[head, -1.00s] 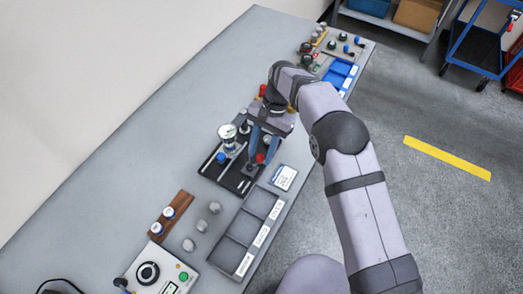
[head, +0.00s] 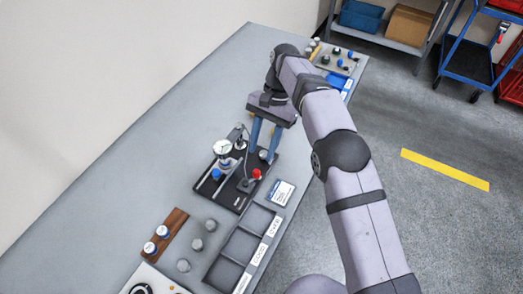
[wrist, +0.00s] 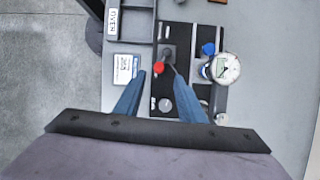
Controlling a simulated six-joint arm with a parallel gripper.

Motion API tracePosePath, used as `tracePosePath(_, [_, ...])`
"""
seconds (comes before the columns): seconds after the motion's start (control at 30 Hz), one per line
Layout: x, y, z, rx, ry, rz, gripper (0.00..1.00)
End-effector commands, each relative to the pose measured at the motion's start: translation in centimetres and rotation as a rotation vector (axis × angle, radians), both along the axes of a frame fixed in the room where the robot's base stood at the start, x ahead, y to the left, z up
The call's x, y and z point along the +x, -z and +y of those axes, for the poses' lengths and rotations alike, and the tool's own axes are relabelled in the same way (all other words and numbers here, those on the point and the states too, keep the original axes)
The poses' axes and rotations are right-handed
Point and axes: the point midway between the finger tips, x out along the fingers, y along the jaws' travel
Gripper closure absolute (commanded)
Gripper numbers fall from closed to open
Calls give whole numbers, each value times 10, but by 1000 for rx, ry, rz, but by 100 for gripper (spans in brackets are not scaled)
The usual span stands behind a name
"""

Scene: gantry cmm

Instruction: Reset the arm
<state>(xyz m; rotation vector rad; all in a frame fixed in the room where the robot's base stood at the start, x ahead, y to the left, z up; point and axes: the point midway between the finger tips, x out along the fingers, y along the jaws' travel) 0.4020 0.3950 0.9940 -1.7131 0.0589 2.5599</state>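My gripper (head: 261,153) is open and empty, its two blue fingers well apart and pointing down. In the head view it is over the far end of a black fixture plate (head: 233,194). The plate carries a round dial gauge (head: 222,147), a blue knob (head: 216,175) and a red knob (head: 257,174). In the wrist view my gripper (wrist: 158,75) shows the red knob (wrist: 158,67) between its fingertips in the picture, with nothing gripped. The dial gauge (wrist: 222,68) is to the right of the fingers there. The exact height of the fingertips is hard to tell.
A labelled grey compartment tray (head: 241,244) and a white-and-blue card (head: 280,192) lie near the table's right edge. Several grey cylinders (head: 197,244) and a wooden block (head: 165,235) stand left of the tray. Blue bins lie beyond my gripper. The table's left side (head: 130,150) is clear.

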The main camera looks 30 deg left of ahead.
Motion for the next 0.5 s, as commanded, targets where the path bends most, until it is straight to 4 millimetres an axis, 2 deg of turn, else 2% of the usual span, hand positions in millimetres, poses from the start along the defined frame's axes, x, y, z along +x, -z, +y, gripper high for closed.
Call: tracePosePath(0.5, [3, -2, -4, 2, 3, -3, 64])
